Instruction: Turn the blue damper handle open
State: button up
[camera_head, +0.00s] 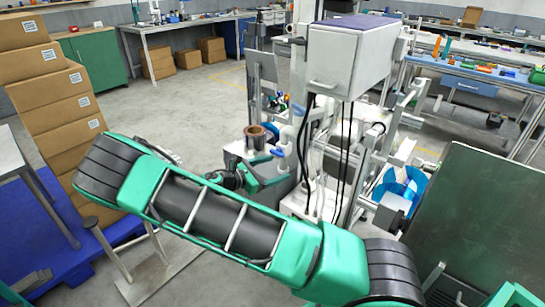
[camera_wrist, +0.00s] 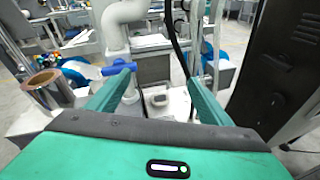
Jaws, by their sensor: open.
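The blue damper handle (camera_wrist: 119,67) sticks out to the left from a white pipe (camera_wrist: 116,35) in the wrist view. It also shows small in the head view (camera_head: 278,152), below the grey cabinet. My gripper (camera_wrist: 158,78) is open, with nothing between its green fingers. The left fingertip overlaps the handle's right end in the wrist view; I cannot tell whether they touch. The handle lies mostly left of the gap between the fingers. In the head view my gripper is small and partly hidden behind my arm.
A copper-coloured roll (camera_wrist: 42,85) stands left of the handle. Black cables hang from the grey cabinet (camera_head: 334,62) close to the pipe. A dark panel (camera_wrist: 275,60) rises on the right in the wrist view.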

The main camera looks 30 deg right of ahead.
aim_at(275, 153)
jog(key=w+a+n+t+h, duration=0.2)
jog(key=w+a+n+t, duration=0.2)
jog(key=w+a+n, duration=0.1)
jog(key=x, duration=0.7)
jog(key=f+x, duration=0.1)
jog(key=x, duration=0.2)
jog(key=shift+d+f, duration=0.1)
jog(key=shift+d, duration=0.1)
jog(key=shift+w, duration=0.1)
jog(key=c, duration=1)
